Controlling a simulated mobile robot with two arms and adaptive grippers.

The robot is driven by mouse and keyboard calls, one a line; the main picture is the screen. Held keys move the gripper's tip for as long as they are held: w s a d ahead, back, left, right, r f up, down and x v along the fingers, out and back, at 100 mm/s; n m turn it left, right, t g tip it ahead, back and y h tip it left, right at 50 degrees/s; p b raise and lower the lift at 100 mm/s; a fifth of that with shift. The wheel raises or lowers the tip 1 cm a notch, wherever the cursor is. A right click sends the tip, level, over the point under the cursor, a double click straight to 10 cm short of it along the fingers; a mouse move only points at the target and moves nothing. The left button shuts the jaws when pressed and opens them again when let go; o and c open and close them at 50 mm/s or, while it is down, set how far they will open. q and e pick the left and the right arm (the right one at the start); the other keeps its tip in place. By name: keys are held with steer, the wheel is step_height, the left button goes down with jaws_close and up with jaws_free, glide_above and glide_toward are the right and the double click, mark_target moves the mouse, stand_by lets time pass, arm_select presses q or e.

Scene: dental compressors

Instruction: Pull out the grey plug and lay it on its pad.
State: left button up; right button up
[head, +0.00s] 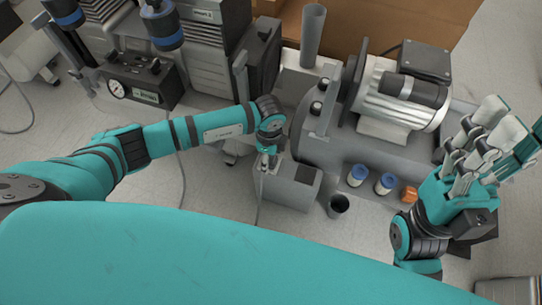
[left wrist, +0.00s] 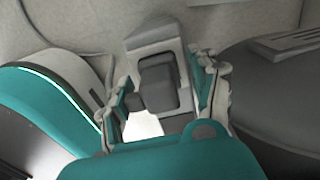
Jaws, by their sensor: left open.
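My left gripper (head: 267,158) is over the left part of a light grey box (head: 288,192) on the floor side of the machine. A dark square pad (head: 308,174) lies on the box's right part. In the left wrist view a dark grey rounded block (left wrist: 158,84), which looks like the grey plug, sits on a lighter grey surface (left wrist: 150,42). My open left gripper (left wrist: 165,92) has one finger on each side of it; contact cannot be told. In the head view my gripper hides the plug. My right gripper (head: 480,150) has its fingers extended, empty, at the right.
A large grey compressor (head: 405,95) stands behind, with an upright tube (head: 313,35). Blue-topped caps (head: 357,175), an orange block (head: 409,195) and a dark cup (head: 339,205) are right of the box. A gauge unit (head: 140,85) is at the left.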

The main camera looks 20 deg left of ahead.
arm_select(q)
steer(key=shift+p, duration=0.3)
stand_by(0.4)
jaws_close()
stand_by(0.4)
